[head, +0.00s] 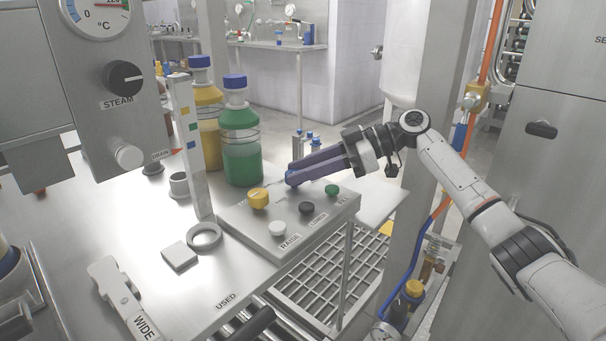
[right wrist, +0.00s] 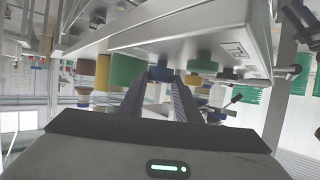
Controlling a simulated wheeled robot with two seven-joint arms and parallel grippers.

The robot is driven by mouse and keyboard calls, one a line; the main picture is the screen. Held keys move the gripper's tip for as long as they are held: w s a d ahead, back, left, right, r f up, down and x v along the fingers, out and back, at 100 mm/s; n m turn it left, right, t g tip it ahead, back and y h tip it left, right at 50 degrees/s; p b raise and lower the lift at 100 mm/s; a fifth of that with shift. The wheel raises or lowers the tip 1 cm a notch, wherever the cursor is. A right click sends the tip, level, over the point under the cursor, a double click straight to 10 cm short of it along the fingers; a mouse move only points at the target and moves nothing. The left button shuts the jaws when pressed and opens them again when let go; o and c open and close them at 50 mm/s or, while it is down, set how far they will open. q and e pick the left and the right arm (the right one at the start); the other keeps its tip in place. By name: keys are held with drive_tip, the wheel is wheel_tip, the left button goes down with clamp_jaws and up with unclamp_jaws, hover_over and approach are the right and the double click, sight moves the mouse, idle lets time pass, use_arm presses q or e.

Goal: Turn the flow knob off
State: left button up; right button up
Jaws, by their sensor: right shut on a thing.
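A slanted metal control panel (head: 265,232) at the table's right end carries yellow, white, black and green knobs. My left gripper is not in view.
Green (head: 242,140) and yellow (head: 206,115) bottles with blue caps stand just left of the gripper. A green knob (head: 331,190) and a black knob (head: 306,208) sit close to the fingers. A metal post (head: 433,90) rises behind my right arm.

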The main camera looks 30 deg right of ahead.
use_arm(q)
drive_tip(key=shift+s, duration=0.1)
use_arm(e)
drive_tip(key=shift+n+g, duration=0.4)
drive_tip(key=shift+g, duration=0.1)
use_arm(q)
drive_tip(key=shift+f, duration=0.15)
use_arm(e)
drive_tip(key=o, duration=1.1)
drive_tip(key=shift+c, duration=0.2)
drive_tip(key=shift+w+y, duration=0.1)
drive_tip(key=shift+y, duration=0.2)
use_arm(q)
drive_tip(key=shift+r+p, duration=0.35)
drive_tip(key=shift+p, duration=0.35)
use_arm(e)
wheel_tip(320, 180, up, 10)
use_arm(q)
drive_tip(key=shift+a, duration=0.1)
